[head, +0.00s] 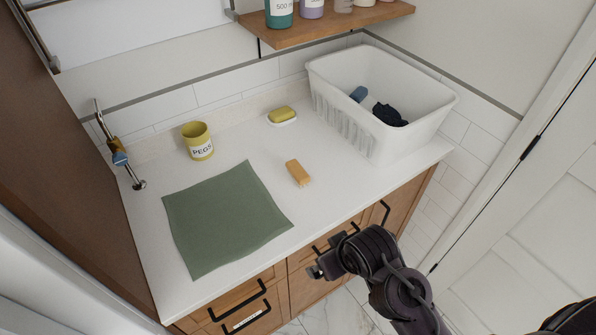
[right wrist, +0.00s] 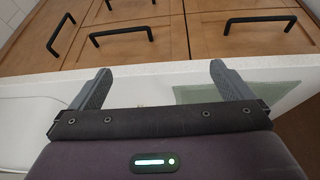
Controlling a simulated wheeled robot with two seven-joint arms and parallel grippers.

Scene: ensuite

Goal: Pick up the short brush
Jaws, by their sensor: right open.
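The short brush appears to be the small tan block (head: 298,173) lying on the white counter, right of the green cloth; bristles cannot be made out. My right gripper (head: 318,270) is in front of the counter's front edge in the head view, apart from the brush. In the right wrist view its two fingers (right wrist: 160,85) are spread with nothing held between them. The brush cannot be made out in that view. My left gripper is not in view.
A green cloth (head: 226,218), a yellow pegs cup (head: 198,142) and yellow soap on a dish (head: 282,115) lie on the counter (head: 240,165). A white basket (head: 345,125) with dark items stands at right. Drawers with black handles (head: 240,300) are below. Counter around the brush is clear.

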